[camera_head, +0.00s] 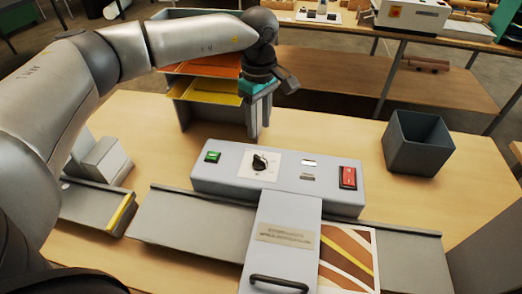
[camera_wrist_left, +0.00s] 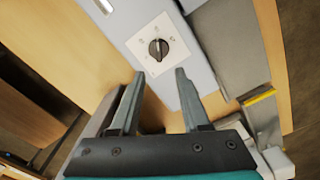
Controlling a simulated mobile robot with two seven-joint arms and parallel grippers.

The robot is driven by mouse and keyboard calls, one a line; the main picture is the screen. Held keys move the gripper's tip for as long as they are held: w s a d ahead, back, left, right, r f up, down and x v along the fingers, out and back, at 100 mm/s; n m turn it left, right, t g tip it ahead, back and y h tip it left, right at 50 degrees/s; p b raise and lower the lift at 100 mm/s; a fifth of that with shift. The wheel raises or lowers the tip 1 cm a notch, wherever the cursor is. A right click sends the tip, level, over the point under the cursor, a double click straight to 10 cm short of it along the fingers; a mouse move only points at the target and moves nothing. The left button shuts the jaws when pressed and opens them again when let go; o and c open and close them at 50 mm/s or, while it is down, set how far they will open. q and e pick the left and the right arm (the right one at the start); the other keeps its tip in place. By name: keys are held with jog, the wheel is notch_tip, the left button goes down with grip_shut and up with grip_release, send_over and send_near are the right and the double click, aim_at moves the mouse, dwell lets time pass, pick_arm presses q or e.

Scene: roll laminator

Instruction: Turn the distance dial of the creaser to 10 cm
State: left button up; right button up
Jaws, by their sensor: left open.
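The creaser (camera_head: 278,178) is a grey machine on the table, with a black dial (camera_head: 260,162) on a white scale plate on its top bar. The dial also shows in the left wrist view (camera_wrist_left: 158,48), with small marks around it that are too blurred to read. My left gripper (camera_head: 258,134) points down just behind the top bar, near the dial and apart from it. In the left wrist view its two fingers (camera_wrist_left: 155,82) are spread and empty, with the dial beyond their tips. My right gripper is not in view.
A green button (camera_head: 213,157) and a red switch (camera_head: 348,177) flank the dial. A printed sheet (camera_head: 348,255) lies at the front right. A dark grey bin (camera_head: 416,143) stands at the right. A tray rack (camera_head: 200,88) stands behind the left arm.

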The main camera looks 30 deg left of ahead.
aim_at(260, 158)
pick_arm(q)
notch_tip(260, 158, down, 10)
jog(key=shift+w+r+p, duration=0.1)
jog(key=shift+w+p, duration=0.05)
jog(key=shift+p, duration=0.55)
jog(key=shift+f, duration=0.7)
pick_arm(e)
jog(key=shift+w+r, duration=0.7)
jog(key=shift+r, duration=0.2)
pick_arm(q)
jog(key=shift+c, duration=0.3)
grip_shut()
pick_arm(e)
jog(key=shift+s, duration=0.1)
